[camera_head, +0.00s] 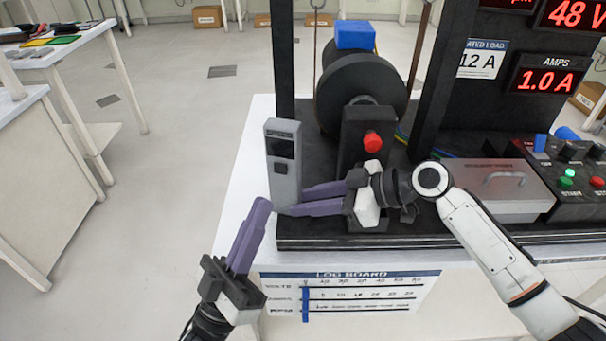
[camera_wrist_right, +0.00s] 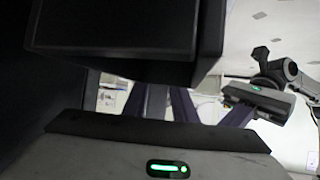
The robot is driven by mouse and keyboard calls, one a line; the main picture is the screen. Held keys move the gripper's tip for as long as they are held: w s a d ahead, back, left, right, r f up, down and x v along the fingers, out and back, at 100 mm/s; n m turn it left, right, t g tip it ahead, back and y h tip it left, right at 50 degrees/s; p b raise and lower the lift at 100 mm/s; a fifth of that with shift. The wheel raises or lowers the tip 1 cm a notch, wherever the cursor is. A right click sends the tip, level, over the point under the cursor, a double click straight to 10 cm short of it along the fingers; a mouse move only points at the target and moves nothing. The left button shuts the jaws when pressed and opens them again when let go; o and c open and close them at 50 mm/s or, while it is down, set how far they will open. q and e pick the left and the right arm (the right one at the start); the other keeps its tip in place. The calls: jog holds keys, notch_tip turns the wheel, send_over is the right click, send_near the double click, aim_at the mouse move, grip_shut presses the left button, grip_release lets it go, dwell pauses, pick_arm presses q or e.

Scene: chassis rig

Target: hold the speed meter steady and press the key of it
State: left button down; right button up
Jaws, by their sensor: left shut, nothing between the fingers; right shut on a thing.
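The speed meter (camera_head: 284,162) is a grey upright handheld box with a dark screen and a small dark key (camera_head: 281,168) on its front. It stands at the left edge of the rig, tilted slightly. My right gripper (camera_head: 294,201) comes in from the right, its purple fingers shut on the meter's lower end. My left gripper (camera_head: 261,207) is shut and empty, its purple fingertips just left of the meter's lower end and below the key. The left gripper's body (camera_wrist_right: 256,97) shows at the right of the right wrist view.
A dark wheel (camera_head: 360,88) with a blue block (camera_head: 354,34) above it and a red button (camera_head: 372,142) stand behind. A control box (camera_head: 571,177) and red displays are at the right. A log board (camera_head: 345,293) hangs in front. Free floor lies left.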

pick_arm(q)
send_near(286, 157)
jog(key=shift+w+d+r, duration=0.2)
jog(key=shift+r, duration=0.3)
jog(key=shift+w+d+r, duration=0.2)
jog(key=shift+r, duration=0.3)
jog(key=shift+w+d+r, duration=0.2)
jog(key=shift+r, duration=0.25)
dwell(0.9)
jog(key=shift+w+d, duration=0.1)
jog(key=shift+w, duration=0.35)
jog(key=shift+w+d, duration=0.1)
jog(key=shift+w, duration=0.2)
dwell(0.4)
jog(key=shift+s, duration=0.75)
